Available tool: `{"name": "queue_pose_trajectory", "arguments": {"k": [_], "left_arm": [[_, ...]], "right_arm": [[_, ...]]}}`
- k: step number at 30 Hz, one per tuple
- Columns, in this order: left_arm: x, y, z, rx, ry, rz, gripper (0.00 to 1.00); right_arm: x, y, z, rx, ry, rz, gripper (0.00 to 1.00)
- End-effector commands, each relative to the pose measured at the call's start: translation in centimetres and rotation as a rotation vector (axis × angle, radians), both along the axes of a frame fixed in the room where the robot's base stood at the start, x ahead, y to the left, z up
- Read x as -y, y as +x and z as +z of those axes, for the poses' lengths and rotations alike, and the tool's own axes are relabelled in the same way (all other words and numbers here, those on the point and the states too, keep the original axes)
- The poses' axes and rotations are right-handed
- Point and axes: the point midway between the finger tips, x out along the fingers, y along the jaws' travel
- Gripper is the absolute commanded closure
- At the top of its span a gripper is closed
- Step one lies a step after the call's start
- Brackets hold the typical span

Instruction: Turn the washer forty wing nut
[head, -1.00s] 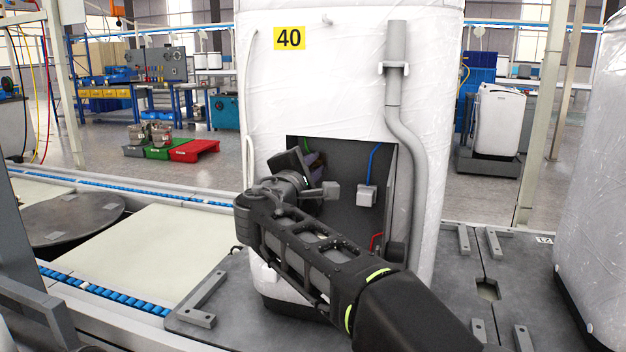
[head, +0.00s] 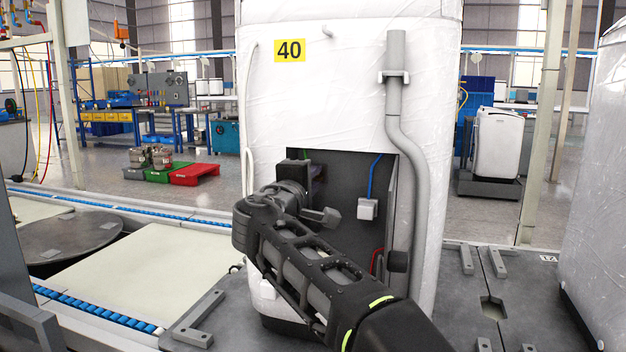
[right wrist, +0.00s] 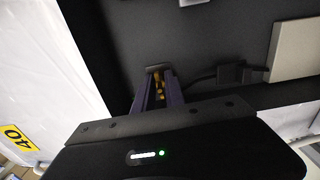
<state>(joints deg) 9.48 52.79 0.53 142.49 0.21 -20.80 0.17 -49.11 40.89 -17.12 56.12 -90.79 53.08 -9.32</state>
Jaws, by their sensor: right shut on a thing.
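The washer (head: 340,110) marked with a yellow 40 label (head: 289,50) stands upright in a white wrapper, with a dark rectangular opening in its front. My right arm reaches into the left part of this opening, and my right gripper (head: 318,172) is mostly hidden there behind its own wrist. In the right wrist view its purple fingers (right wrist: 159,88) are closed around a small brass-coloured wing nut (right wrist: 158,84) close to the dark inner panel. The nut's exact angle is hard to tell. My left gripper is not in view.
A blue cable with a grey box (head: 367,209) hangs inside the opening, right of my wrist. A grey hose (head: 420,170) runs down the washer's right side. Another wrapped washer (head: 600,200) stands at the right edge. Blue roller strips (head: 100,312) run at the left.

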Motion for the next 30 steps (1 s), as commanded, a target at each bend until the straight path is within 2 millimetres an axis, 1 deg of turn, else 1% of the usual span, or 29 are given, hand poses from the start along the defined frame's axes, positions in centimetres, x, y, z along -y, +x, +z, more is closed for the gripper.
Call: {"name": "queue_pose_trajectory", "arguments": {"k": [2,3,6,14,17,20,30], "left_arm": [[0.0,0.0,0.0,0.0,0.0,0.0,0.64],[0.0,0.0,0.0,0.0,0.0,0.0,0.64],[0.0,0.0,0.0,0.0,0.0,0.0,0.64],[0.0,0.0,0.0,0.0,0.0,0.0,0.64],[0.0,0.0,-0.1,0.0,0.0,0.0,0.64],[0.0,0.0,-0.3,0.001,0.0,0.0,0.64],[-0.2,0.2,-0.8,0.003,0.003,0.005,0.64]], "right_arm": [[-0.1,0.0,-0.2,-0.003,-0.001,0.0,1.0],[-0.1,0.0,-0.2,-0.003,-0.001,0.0,0.82],[-0.1,0.0,-0.2,-0.003,-0.001,0.0,0.73],[0.0,0.0,-0.1,-0.002,-0.002,0.0,0.73],[-0.2,-0.4,-0.1,-0.001,-0.001,0.001,0.73],[-0.5,-1.3,-0.1,0.0,-0.001,0.002,0.73],[-2.2,-6.3,-0.1,-0.002,-0.002,0.003,0.73]]}}
